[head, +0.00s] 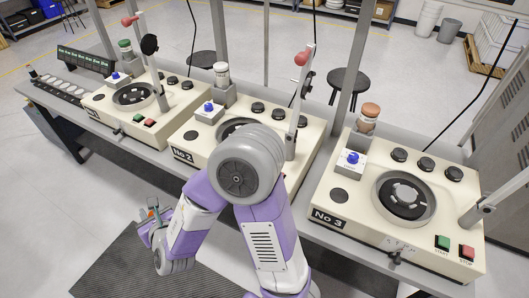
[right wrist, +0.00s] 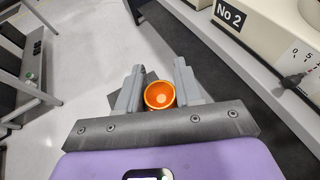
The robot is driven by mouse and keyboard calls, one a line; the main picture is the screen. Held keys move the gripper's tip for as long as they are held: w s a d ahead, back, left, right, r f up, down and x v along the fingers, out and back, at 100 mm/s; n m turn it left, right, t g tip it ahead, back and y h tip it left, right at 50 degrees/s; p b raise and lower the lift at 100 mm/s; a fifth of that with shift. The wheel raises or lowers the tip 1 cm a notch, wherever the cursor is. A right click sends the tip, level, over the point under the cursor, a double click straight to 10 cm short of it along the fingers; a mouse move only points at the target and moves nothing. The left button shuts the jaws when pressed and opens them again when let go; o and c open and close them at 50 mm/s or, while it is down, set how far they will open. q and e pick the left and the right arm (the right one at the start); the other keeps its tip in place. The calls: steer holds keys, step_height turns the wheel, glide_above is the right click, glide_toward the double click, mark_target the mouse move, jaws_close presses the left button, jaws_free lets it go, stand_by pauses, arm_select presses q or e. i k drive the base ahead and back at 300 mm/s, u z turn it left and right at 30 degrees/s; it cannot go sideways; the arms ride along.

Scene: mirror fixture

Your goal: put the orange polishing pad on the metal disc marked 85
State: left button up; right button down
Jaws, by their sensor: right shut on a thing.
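My right gripper (head: 150,214) hangs low in front of the bench, left of the middle in the head view. It is shut on the orange polishing pad (right wrist: 160,97), which shows as a round orange piece with a paler centre between the fingers in the right wrist view. In the head view only a small orange bit shows at the fingers. Several metal discs (head: 65,90) lie in a row at the bench's far left end. Their marks are too small to read, so I cannot tell which is 85. My left gripper is not in view.
Three cream polishing machines stand along the bench: one at left (head: 96,103), No 2 (head: 188,136) in the middle, partly hidden by my arm, and No 3 (head: 330,203) at right. Upright posts and levers rise between them. A dark mat (head: 120,265) lies on the floor.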

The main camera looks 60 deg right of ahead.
mark_target(406, 193)
steer(key=u, duration=0.1)
steer(key=k, duration=1.5)
steer(key=z, duration=1.8)
steer(key=i, duration=0.5)
steer(key=u, duration=0.05)
